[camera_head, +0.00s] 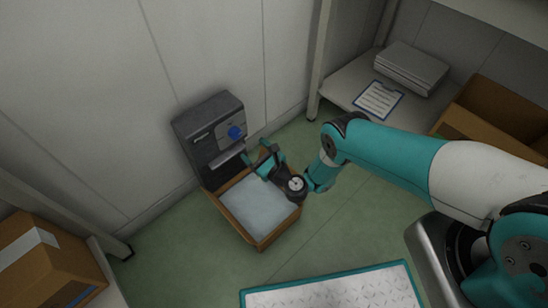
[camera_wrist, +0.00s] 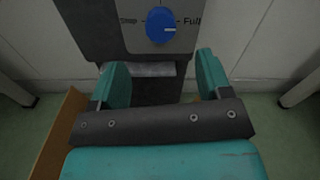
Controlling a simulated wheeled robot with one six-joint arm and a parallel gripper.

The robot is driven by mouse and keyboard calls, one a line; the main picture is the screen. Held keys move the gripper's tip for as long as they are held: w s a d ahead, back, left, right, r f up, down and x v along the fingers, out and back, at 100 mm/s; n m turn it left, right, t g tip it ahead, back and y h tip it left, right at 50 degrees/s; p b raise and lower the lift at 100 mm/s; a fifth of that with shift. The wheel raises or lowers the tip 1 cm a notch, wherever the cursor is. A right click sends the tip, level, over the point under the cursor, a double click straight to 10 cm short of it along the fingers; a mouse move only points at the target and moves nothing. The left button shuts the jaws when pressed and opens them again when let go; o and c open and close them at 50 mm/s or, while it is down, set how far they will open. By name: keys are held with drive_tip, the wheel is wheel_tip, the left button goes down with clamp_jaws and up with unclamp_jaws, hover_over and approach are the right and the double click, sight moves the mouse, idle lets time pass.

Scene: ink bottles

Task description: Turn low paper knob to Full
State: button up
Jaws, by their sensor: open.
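The blue paper knob (camera_head: 236,132) is on the front panel of a dark grey machine (camera_head: 196,152) against the wall. In the wrist view the knob (camera_wrist: 160,25) sits between a left label partly read as "Stop" and a "Full" label (camera_wrist: 192,21) on its right. A white mark on the knob's face points to the lower right, below "Full". My gripper (camera_head: 259,157) is open and empty in front of the machine, apart from the knob. In the wrist view its two teal fingers (camera_wrist: 160,80) stand wide apart below the knob.
A cardboard box (camera_head: 42,262) is at lower left. Green floor (camera_head: 180,262) is clear left of the wooden box.

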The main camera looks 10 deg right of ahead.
drive_tip(key=p+v, duration=0.8)
drive_tip(key=shift+s+d, duration=0.15)
drive_tip(key=shift+d, duration=0.05)
